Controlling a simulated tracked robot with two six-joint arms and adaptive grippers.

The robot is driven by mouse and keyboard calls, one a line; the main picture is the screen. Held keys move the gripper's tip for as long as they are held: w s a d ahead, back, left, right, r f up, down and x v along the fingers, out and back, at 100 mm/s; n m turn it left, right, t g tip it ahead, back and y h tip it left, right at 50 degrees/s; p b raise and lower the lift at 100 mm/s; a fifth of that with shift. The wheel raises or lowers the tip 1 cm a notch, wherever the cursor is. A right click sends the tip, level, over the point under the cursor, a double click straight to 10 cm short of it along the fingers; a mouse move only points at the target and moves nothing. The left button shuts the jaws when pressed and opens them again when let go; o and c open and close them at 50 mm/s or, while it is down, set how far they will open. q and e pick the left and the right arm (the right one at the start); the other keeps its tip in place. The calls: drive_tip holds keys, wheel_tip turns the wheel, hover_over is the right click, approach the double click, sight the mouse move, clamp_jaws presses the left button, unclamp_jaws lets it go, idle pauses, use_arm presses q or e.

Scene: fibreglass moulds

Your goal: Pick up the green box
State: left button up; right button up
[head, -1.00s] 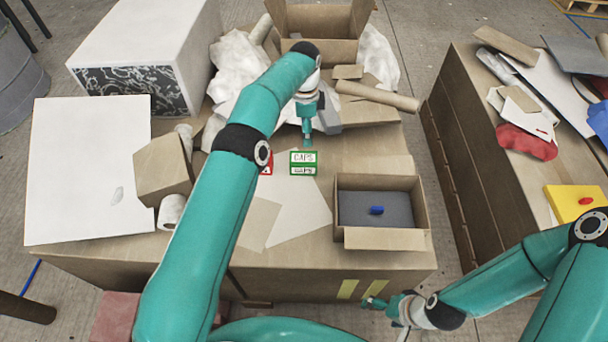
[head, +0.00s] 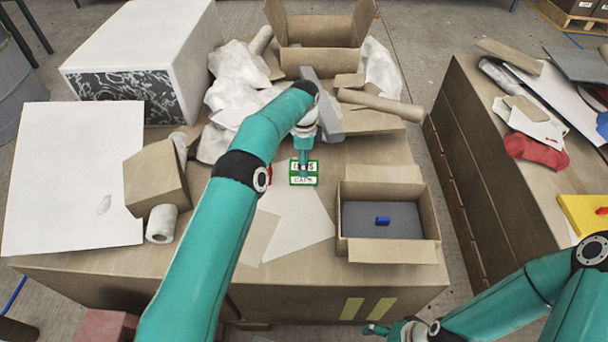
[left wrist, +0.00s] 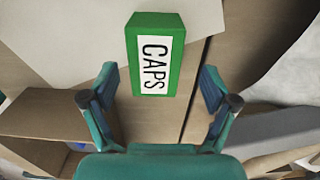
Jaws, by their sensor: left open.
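The green box (head: 304,180) has white labels reading CAPS and sits on the cardboard-coloured table top. In the left wrist view the green box (left wrist: 155,55) lies just beyond my fingertips, roughly centred between them. My left gripper (head: 304,164) is right above the box in the head view and partly covers it. In the left wrist view my left gripper (left wrist: 158,85) is open, with nothing between its fingers. My right gripper (head: 375,329) is low at the front, away from the box; its jaws are too small to judge.
An open carton (head: 435,215) with a grey bottom and a blue item (head: 383,221) stands to the right. A red object (head: 268,176) is mostly hidden behind my left arm. A cardboard tube (head: 380,104), grey block (head: 322,105) and crumpled white sheets (head: 238,62) lie behind. White paper (head: 300,225) lies in front.

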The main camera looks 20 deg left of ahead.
use_arm(q)
drive_tip(key=shift+s+f+b, duration=0.15)
drive_tip(key=shift+f+b, duration=0.05)
drive_tip(key=shift+f, duration=1.1)
drive_tip(key=shift+s+f+b, duration=0.15)
drive_tip(key=shift+f+b, duration=0.05)
drive_tip(key=shift+f, duration=1.1)
drive_tip(key=c, duration=1.4)
drive_tip(key=shift+r, duration=0.1)
